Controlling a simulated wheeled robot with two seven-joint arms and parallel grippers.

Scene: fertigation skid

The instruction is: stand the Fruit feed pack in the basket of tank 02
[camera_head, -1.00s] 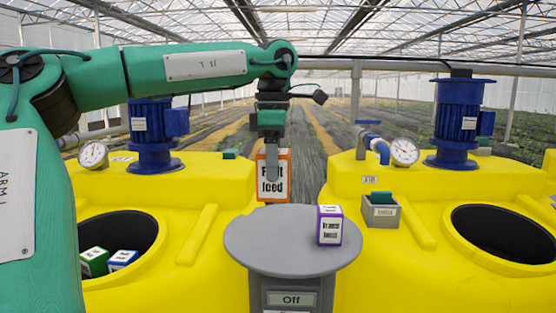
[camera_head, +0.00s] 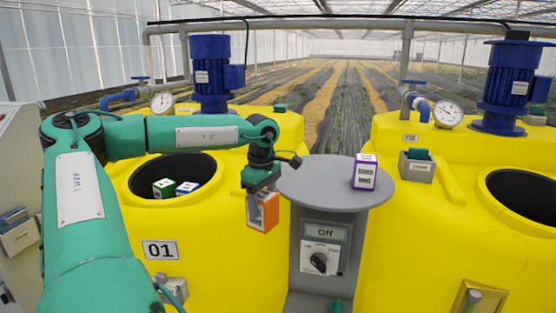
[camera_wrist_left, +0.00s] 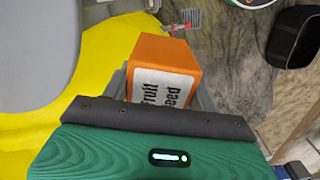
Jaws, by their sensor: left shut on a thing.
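The Fruit feed pack (camera_head: 266,214) is an orange box with a white label. My left gripper (camera_head: 261,203) is shut on it and holds it in the air, in front and to the left of the grey round table (camera_head: 320,190). The left wrist view shows the pack (camera_wrist_left: 163,66) with its printed label partly covered by the gripper. The right yellow tank (camera_head: 420,240) has a round dark opening (camera_head: 525,197), cut off by the right edge; whether a basket is inside cannot be told. My right gripper is not in view.
A purple-and-white pack (camera_head: 365,172) stands on the round table. The left tank, marked 01 (camera_head: 161,251), holds green (camera_head: 163,188) and blue (camera_head: 187,187) packs in its opening. A grey holder (camera_head: 416,167) sits on the right tank. Blue motors (camera_head: 210,75) and gauges stand behind.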

